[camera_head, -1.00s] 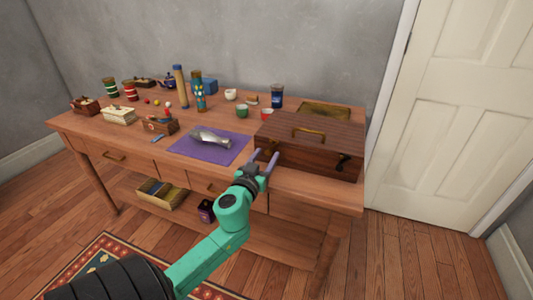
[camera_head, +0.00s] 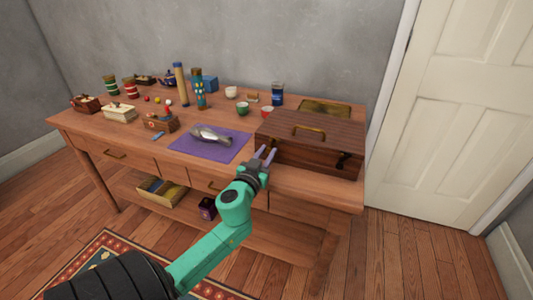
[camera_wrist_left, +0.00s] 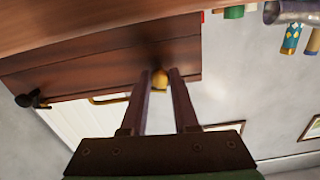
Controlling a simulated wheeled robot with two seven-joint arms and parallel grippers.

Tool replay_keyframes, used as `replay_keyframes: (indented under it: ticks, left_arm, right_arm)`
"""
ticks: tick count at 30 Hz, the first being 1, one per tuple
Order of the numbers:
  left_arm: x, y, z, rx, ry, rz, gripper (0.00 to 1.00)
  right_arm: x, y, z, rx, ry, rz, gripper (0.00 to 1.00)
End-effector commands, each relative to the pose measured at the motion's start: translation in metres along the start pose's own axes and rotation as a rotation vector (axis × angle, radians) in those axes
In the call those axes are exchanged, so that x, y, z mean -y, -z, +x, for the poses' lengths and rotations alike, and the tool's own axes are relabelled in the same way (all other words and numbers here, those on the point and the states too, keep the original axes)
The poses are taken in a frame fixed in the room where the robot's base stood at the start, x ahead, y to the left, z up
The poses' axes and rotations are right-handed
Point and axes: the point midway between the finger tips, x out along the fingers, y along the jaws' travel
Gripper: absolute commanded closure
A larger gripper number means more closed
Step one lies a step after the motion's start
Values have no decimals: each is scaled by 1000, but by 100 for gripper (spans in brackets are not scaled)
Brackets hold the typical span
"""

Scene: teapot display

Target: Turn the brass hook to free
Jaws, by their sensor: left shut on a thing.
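A dark wooden chest (camera_head: 300,152) with a handle on its lid stands at the right end of the table. My left gripper (camera_head: 267,153) is at the left part of the chest's front. In the left wrist view the brass hook (camera_wrist_left: 160,79) shows as a small golden piece between the fingertips (camera_wrist_left: 160,76), and the gripper is shut on it. In the head view the gripper hides the hook. A dark latch (camera_head: 342,161) sits on the right part of the chest's front; it also shows in the left wrist view (camera_wrist_left: 33,99). My right gripper is in neither view.
A purple mat (camera_head: 212,143) with a shiny metal piece (camera_head: 211,135) lies left of the chest. Several teapots, cups and tins stand along the left and back of the table (camera_head: 190,165). A white door (camera_head: 470,110) is at the right.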

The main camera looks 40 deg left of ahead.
Motion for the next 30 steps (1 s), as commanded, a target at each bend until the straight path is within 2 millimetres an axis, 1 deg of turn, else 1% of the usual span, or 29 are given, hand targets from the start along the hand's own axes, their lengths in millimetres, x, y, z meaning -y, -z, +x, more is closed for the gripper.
replay_keyframes:
  ticks: [8,14,18,30]
  left_arm:
    - [0,0,0,1,0,197,100]
    - [0,0,0,1,0,385,100]
    - [0,1,0,0,0,519,100]
    - [0,0,0,0,-1,868,100]
  right_arm:
    - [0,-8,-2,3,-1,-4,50]
    - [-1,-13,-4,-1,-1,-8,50]
    - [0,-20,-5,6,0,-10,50]
    - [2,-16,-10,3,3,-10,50]
